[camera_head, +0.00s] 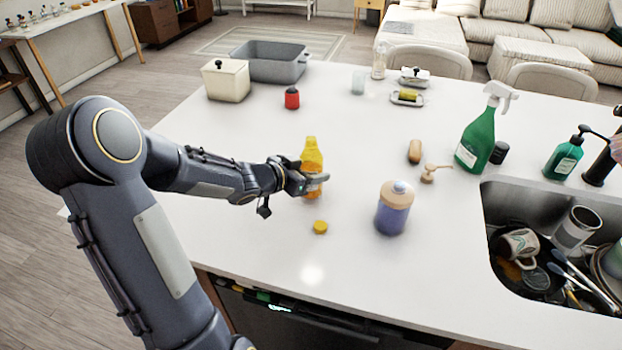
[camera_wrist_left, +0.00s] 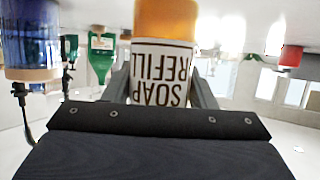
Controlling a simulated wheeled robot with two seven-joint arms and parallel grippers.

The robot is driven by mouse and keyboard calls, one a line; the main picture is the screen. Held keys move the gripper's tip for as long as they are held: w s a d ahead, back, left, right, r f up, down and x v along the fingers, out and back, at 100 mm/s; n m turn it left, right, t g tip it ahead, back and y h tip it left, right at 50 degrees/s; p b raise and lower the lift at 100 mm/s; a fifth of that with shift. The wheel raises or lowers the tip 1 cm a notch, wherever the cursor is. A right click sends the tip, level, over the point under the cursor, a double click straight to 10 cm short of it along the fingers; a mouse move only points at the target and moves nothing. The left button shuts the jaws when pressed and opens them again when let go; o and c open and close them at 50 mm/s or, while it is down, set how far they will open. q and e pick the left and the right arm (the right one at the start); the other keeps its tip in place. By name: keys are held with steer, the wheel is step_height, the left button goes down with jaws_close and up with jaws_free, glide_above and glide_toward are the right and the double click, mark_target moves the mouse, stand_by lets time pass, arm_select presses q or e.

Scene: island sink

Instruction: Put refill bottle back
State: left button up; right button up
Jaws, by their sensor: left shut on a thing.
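The refill bottle (camera_head: 312,157) is orange-yellow and stands upright at the middle of the island counter. In the left wrist view the bottle (camera_wrist_left: 162,62) appears upside down, with a white label reading "SOAP REFILL". My left gripper (camera_head: 313,182) is shut on the bottle around its lower part, and the fingers (camera_wrist_left: 162,88) show on both sides of the label. I cannot tell whether the bottle's base touches the counter. A small yellow cap (camera_head: 320,227) lies on the counter in front of the bottle. My right gripper is not in view.
A green spray bottle (camera_head: 484,130) and a sink of dishes (camera_head: 530,265) are farther right. A grey bin (camera_head: 270,62) stands at the back left.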

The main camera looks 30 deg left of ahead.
arm_select(q)
steer(key=shift+f, duration=0.95)
steer(key=shift+f, duration=0.1)
steer(key=shift+f+b, duration=0.15)
steer(key=shift+b, duration=0.15)
steer(key=o, duration=1)
steer(key=shift+o, duration=0.2)
